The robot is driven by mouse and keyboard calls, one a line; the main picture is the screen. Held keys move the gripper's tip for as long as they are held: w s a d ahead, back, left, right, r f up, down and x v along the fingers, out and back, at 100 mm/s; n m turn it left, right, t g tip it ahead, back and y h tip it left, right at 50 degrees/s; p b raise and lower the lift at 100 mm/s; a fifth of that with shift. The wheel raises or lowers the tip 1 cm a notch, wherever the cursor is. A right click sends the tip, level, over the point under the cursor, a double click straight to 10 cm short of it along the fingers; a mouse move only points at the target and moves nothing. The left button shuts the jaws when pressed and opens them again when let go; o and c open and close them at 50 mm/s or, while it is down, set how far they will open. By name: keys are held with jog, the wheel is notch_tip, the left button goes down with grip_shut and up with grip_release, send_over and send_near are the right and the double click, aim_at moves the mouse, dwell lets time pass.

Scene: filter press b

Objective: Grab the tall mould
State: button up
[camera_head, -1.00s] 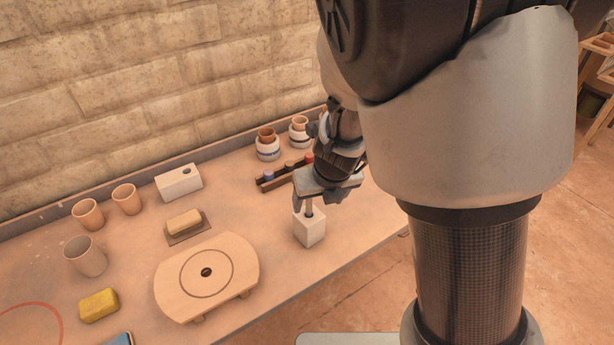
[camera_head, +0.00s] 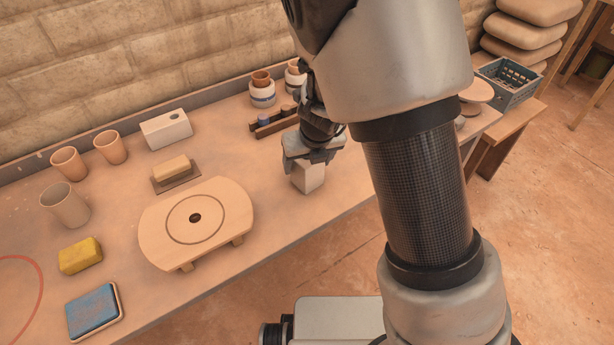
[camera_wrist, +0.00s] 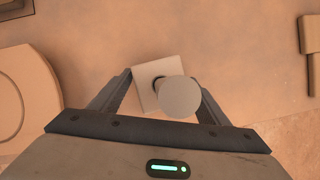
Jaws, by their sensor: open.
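The tall mould (camera_head: 308,178) is a white upright block with a square top, standing near the front edge of the worktable. In the wrist view its pale square top (camera_wrist: 146,91) shows, with a round pale knob or plug (camera_wrist: 180,97) on it that covers part of the top. My gripper (camera_head: 308,162) points down right over the mould. Its jaws are open, and in the wrist view the two fingers (camera_wrist: 168,92) lie on either side of the block. I see nothing lifted. Whether the fingers touch the block I cannot tell.
A round wooden bat (camera_head: 225,235) lies left of the mould. A low white block with a hole (camera_head: 166,130), cups (camera_head: 109,147) and a sponge (camera_head: 80,255) stand farther left. A dark rack (camera_head: 272,124) and banded jars (camera_head: 262,93) stand behind my gripper.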

jog(key=shift+w+f, duration=0.2)
jog(key=shift+f, duration=0.3)
jog(key=shift+r, duration=0.1)
jog(key=c, duration=1.3)
jog(key=shift+r, duration=0.1)
jog(key=shift+c, duration=0.7)
